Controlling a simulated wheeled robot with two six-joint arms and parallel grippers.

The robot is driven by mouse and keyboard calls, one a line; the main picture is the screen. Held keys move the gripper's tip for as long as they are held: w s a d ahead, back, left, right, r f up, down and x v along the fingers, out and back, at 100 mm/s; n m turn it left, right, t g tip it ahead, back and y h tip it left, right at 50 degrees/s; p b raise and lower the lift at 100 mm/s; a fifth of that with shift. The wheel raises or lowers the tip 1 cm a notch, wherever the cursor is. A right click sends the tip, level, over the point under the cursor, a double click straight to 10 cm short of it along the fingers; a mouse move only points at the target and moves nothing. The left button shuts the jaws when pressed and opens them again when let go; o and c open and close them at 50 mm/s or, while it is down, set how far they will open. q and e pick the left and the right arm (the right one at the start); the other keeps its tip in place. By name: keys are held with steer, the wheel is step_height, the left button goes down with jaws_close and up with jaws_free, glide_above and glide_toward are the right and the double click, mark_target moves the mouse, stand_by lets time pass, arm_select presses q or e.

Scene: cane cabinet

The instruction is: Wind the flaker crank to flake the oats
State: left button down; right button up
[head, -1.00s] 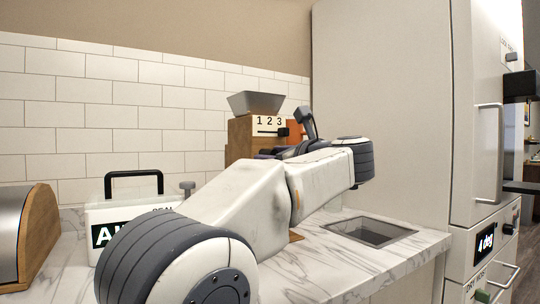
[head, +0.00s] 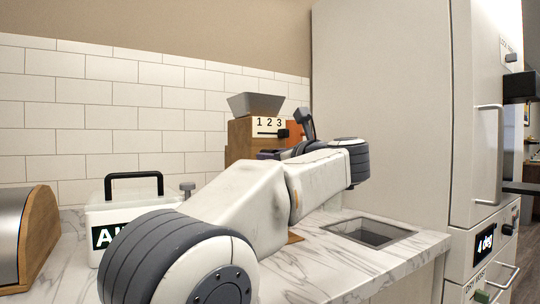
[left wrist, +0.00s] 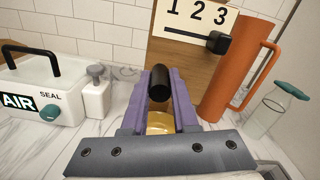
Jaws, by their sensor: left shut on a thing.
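The oat flaker is a wooden box (head: 240,140) with a grey hopper (head: 256,104) on top, at the back of the counter. Its 1 2 3 scale (left wrist: 196,20) has a black slider knob (left wrist: 217,42). My left gripper (left wrist: 161,88) has its purple fingers shut on the black crank handle (left wrist: 160,78) in front of the wooden face. In the head view my own arm hides the crank and most of the gripper. Below the fingers a yellowish thing (left wrist: 159,124) shows in part; I cannot tell what it is. My right gripper is out of view.
A white AIR SEAL box (head: 135,197) with black handle and a small pump bottle (left wrist: 96,98) stand left. An orange jug (left wrist: 236,75) and glass bottle (left wrist: 268,108) stand right. A sunken bin (head: 370,232) lies near the tall cabinet (head: 385,110).

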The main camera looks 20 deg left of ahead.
arm_select(q)
steer(key=m, duration=0.1)
steer(key=m+p, duration=0.1)
steer(key=r+m+p, duration=0.1)
steer(key=shift+w+d+r, duration=0.1)
steer(key=shift+w+d, duration=0.15)
steer(key=shift+w, duration=0.05)
steer(key=m, duration=0.1)
steer(key=m+p, duration=0.1)
steer(key=p, duration=0.1)
steer(key=shift+w+d+r+m, duration=0.2)
steer(key=shift+w+d+m, duration=0.05)
steer(key=shift+w+m, duration=0.15)
steer(key=m+p, duration=0.2)
steer(key=w+d+m+p, duration=0.1)
steer(key=m+p, duration=0.1)
steer(key=m, duration=0.1)
steer(key=shift+w+d+r, duration=0.1)
steer(key=shift+w+r, duration=0.1)
steer(key=shift+w+d+f+m+p, duration=0.3)
steer(key=shift+w+f+m+p, duration=0.1)
steer(key=shift+m+p, duration=1.15)
steer(key=shift+w+d+f+m+p, duration=0.3)
steer(key=shift+m+p, duration=0.9)
steer(key=shift+m, duration=0.65)
steer(key=shift+w+d+f+m+p, duration=0.3)
steer(key=shift+w+m+p, duration=0.15)
steer(key=shift+m+p, duration=1.1)
steer(key=shift+f+m, duration=0.1)
steer(key=shift+m, duration=0.15)
